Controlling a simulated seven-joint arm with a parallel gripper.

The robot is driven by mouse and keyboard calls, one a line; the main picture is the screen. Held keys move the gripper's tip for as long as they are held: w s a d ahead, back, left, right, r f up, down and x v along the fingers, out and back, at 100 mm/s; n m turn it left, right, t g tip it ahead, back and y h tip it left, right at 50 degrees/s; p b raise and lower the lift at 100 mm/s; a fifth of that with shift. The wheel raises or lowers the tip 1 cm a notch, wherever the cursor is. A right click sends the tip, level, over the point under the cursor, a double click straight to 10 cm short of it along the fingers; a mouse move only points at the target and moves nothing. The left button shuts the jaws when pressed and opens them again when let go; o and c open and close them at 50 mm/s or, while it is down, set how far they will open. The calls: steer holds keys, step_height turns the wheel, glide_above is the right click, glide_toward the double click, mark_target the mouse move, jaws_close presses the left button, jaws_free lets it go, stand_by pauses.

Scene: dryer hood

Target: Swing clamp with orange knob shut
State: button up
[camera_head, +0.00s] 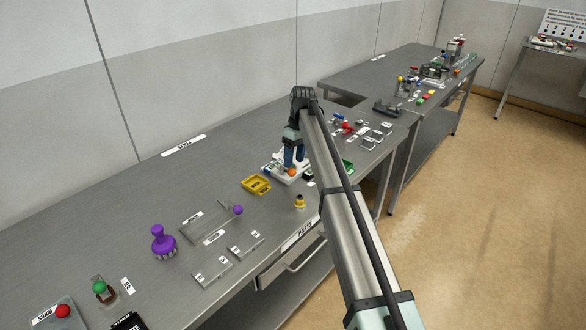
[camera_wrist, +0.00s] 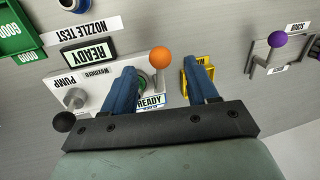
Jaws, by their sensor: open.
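The orange knob (camera_wrist: 160,57) of the clamp stands out between and just beyond the two blue fingers of my gripper (camera_wrist: 164,80) in the wrist view. The fingers are apart with nothing held between them. In the head view the orange knob (camera_head: 291,172) shows right below my gripper (camera_head: 294,165), over a white base (camera_head: 280,168). In the wrist view the base (camera_wrist: 90,82) carries a label reading PUMP. The rest of the clamp is mostly hidden behind the fingers, so I cannot tell its angle.
A yellow tray (camera_head: 256,184) lies beside the base, close to one finger. A black knob (camera_wrist: 64,121) sits near the gripper's other side. A purple knob (camera_head: 238,210) on a bracket and a green bin (camera_wrist: 20,30) are nearby. Bare grey table (camera_head: 150,200) lies to the left.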

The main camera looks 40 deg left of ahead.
steer(key=shift+s+f, duration=0.2)
steer(key=shift+f, duration=0.85)
steer(key=shift+s+f, duration=0.2)
steer(key=shift+f, duration=0.85)
steer(key=shift+c, duration=0.2)
jaws_close()
